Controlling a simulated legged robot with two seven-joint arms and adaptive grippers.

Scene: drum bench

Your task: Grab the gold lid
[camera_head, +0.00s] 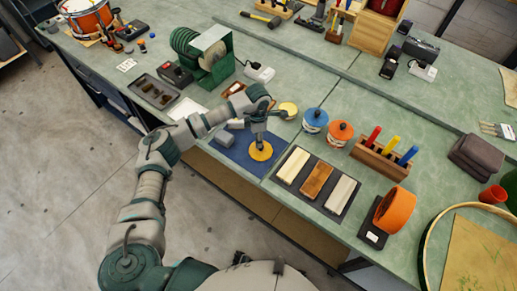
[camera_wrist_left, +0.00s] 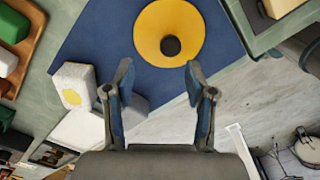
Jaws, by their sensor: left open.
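The gold lid (camera_head: 261,151) is a yellow disc lying on the blue mat (camera_head: 232,148) on the bench. In the left wrist view the lid (camera_wrist_left: 169,32) shows as a yellow-gold disc with a dark round knob at its centre. My left gripper (camera_head: 258,138) is just above the lid in the head view. In the left wrist view my left gripper (camera_wrist_left: 160,78) has its two fingers spread apart, with nothing between the tips. The knob lies beyond the gap between them. My right gripper is not in view.
Grey-white blocks (camera_wrist_left: 75,86) lie beside the lid. A tray of bars (camera_head: 316,184) is to its right. A green machine (camera_head: 207,52) stands further left.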

